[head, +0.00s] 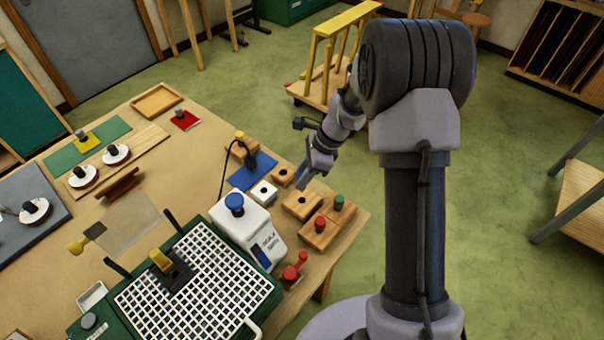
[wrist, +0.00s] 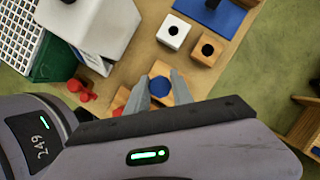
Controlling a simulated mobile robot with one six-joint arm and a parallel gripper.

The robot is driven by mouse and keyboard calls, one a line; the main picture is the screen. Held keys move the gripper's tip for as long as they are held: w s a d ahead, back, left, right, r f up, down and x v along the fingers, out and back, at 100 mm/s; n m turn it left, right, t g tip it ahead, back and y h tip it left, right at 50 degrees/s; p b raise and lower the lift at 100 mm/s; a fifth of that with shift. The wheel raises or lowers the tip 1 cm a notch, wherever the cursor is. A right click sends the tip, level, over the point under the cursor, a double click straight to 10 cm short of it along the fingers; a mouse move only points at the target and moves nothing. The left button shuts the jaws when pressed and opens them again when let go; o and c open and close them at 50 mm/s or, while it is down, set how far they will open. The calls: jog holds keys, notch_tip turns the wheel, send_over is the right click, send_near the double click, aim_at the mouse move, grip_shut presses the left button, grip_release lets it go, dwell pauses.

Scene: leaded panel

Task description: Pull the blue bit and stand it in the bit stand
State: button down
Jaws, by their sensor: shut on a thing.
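My gripper (head: 303,176) hangs at the table's right edge, fingers pointing down. In the wrist view its fingers (wrist: 160,84) are shut on the blue bit (wrist: 160,87), which shows as a round blue top between them. Behind it lies a wooden block (wrist: 166,97). In the head view a wooden block (head: 302,206) with a dark hole sits just below the fingertips. Beside it, a wooden block (head: 318,238) holds a red bit (head: 320,224) and a green bit (head: 339,202). I cannot tell which block is the bit stand. The bit's lower part is hidden.
A white block (head: 262,194) and a small wooden block (head: 283,176), each with a hole, stand close by. A white machine (head: 250,232) with a blue knob stands left of the blocks, and a red clamp (head: 293,270) lies nearer.

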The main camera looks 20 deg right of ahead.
jog(key=shift+f+b, duration=1.05)
jog(key=shift+f, duration=0.7)
jog(key=shift+f+b, duration=1.25)
jog(key=shift+f, duration=0.3)
jog(key=c, duration=1)
grip_release()
jog(key=shift+c, duration=0.2)
jog(key=p+v, duration=0.4)
jog(key=v, duration=1.3)
jog(key=shift+r, duration=0.15)
